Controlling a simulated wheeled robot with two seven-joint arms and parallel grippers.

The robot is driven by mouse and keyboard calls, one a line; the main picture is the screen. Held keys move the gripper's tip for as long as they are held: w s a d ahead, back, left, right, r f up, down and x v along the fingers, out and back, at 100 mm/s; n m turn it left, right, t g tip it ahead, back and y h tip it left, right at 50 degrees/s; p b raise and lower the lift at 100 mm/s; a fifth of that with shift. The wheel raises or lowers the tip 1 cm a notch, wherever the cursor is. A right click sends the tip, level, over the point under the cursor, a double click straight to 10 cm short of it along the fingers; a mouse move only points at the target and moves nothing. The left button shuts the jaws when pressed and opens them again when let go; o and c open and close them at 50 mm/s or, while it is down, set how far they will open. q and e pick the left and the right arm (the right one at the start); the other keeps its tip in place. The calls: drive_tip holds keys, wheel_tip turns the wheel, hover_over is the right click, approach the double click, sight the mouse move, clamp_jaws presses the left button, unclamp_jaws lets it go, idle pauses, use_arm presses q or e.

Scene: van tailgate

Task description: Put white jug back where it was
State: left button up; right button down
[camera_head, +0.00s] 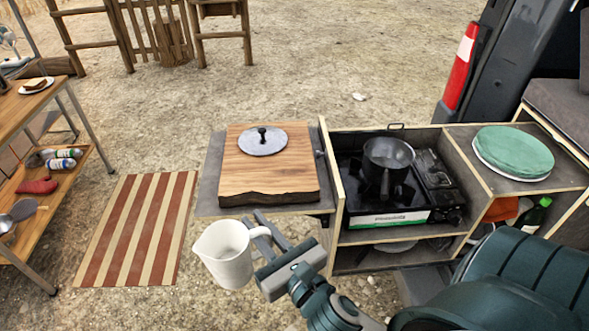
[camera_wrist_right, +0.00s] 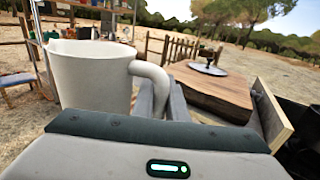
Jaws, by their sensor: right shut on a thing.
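The white jug (camera_head: 226,252) is upright, in front of the wooden cutting board in the head view. My right gripper (camera_head: 262,236) is shut on the jug's handle, and the jug hangs clear of the ground. In the right wrist view the jug (camera_wrist_right: 92,82) fills the left side, with its handle (camera_wrist_right: 152,75) at the fingers (camera_wrist_right: 165,98). The inside of the jug is only partly visible. My left gripper is not in view.
A wooden cutting board (camera_head: 262,170) with a grey lid (camera_head: 262,141) lies on the side shelf. A pot (camera_head: 387,158) sits on the camping stove (camera_head: 385,218). A striped mat (camera_head: 137,230) lies on the ground, left.

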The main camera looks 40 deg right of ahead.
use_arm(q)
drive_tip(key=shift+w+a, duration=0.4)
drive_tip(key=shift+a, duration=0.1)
use_arm(e)
drive_tip(key=shift+w+r, duration=0.1)
